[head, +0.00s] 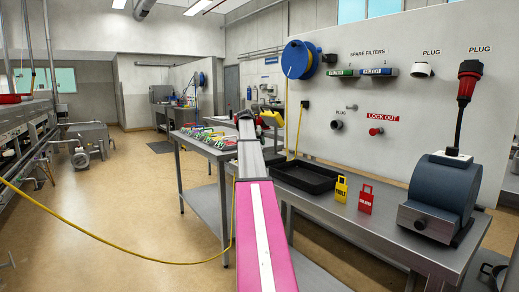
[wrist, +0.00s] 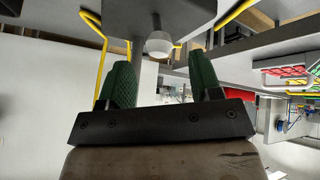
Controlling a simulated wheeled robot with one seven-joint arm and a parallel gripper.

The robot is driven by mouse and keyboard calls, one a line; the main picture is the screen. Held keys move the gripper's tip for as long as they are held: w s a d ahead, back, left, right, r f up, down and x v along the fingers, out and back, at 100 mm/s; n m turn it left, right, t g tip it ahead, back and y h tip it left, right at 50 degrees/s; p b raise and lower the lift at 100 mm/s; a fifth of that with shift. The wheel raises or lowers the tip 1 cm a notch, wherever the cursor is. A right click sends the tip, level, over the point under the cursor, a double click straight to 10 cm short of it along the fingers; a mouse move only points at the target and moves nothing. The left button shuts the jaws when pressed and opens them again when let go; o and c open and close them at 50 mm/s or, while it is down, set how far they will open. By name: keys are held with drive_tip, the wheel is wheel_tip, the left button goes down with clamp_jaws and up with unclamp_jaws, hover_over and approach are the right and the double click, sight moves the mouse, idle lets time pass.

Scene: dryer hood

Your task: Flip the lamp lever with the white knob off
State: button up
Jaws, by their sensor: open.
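The white knob (wrist: 160,45) shows at the top middle of the wrist view, on a short stem under a grey housing (wrist: 190,12). My gripper (wrist: 161,66) is open, with its two dark green fingers spread to the left and right. The knob appears in the gap between the fingers, towards their tips. I see no contact; whether it lies between the fingers or beyond them is unclear. In the head view my arm reaches away from me towards the far end of the bench, and the lever cannot be made out there.
A steel bench (head: 385,228) carries a black tray (head: 306,180), yellow and red tags and a blue-grey motor (head: 440,193). A wall panel (head: 420,120) with a blue hose reel (head: 299,60) stands behind it. A yellow hose (head: 110,245) lies across the open floor at left.

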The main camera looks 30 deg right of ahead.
drive_tip(key=v, duration=0.5)
drive_tip(key=shift+a+r, duration=0.25)
drive_tip(key=shift+r, duration=0.05)
drive_tip(key=shift+s, duration=0.1)
